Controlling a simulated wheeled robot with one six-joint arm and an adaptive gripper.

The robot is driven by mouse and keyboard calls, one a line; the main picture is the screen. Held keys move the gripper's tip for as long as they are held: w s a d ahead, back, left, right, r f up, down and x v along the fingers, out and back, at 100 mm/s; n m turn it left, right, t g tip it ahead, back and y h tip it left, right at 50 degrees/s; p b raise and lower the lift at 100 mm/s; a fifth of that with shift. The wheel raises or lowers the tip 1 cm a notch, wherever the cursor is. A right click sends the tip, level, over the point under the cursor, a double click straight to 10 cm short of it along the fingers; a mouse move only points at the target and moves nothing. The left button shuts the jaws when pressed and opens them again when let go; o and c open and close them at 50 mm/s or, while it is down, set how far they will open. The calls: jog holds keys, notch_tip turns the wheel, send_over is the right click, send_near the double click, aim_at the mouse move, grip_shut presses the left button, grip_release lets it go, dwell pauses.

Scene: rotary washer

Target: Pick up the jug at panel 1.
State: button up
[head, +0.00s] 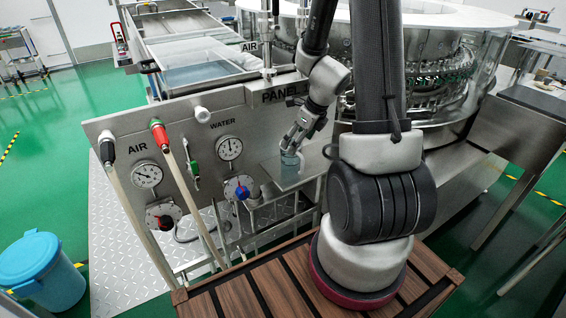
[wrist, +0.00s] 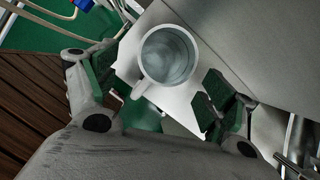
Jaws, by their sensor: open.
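The jug (wrist: 168,57) is a pale cup-like vessel with a handle at its lower left, seen from above in the wrist view. It stands on a small light shelf plate (wrist: 185,100). In the head view the jug (head: 290,166) shows bluish and translucent on the small shelf at the panel's right end, partly covered by my gripper. My gripper (wrist: 152,95) is open, its two green-padded fingers apart on the left and right below the jug. The jug lies just beyond the gap between the fingertips, and I see no contact. Panel 1 (head: 225,120) is the grey metal panel.
The panel carries gauges (head: 229,148), valves, and hoses (head: 185,180) that hang left of the shelf. The round washer (head: 440,65) stands behind my arm. A blue bin (head: 42,272) is on the green floor at left.

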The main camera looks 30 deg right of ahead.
aim_at(294, 160)
jog(key=x, duration=0.7)
jog(key=shift+w+d+f, duration=0.15)
jog(key=shift+w+f, duration=0.1)
jog(key=shift+w, duration=0.15)
jog(key=shift+c, duration=0.3)
jog(key=c, duration=1.1)
